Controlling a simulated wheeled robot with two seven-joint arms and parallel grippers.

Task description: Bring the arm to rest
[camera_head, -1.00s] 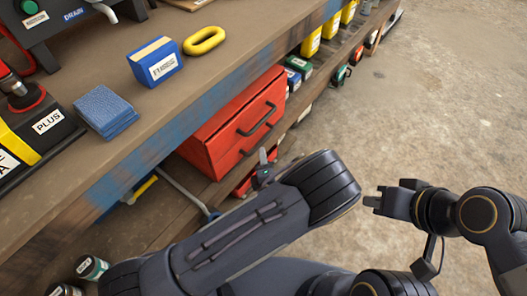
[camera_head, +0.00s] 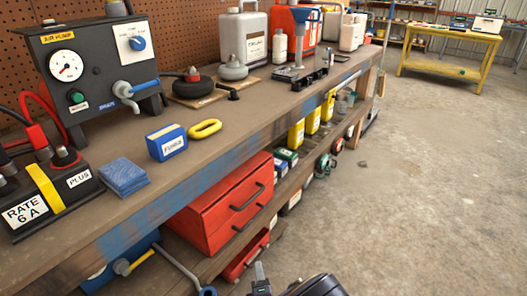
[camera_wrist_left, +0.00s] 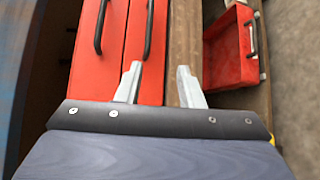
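My left gripper (camera_head: 260,278) shows at the bottom edge of the head view, with part of my dark left arm beside it. It is low in front of the bench, near the red drawer box. In the left wrist view my left gripper (camera_wrist_left: 160,85) has its two pale fingers apart with nothing between them. Behind the fingers are the red drawer box (camera_wrist_left: 85,75) with dark handles and a wooden shelf (camera_wrist_left: 185,40). My right gripper is in neither current view.
The red drawer box (camera_head: 220,210) sits below. Open concrete floor (camera_head: 420,180) lies to the right. A yellow table (camera_head: 450,45) stands far off.

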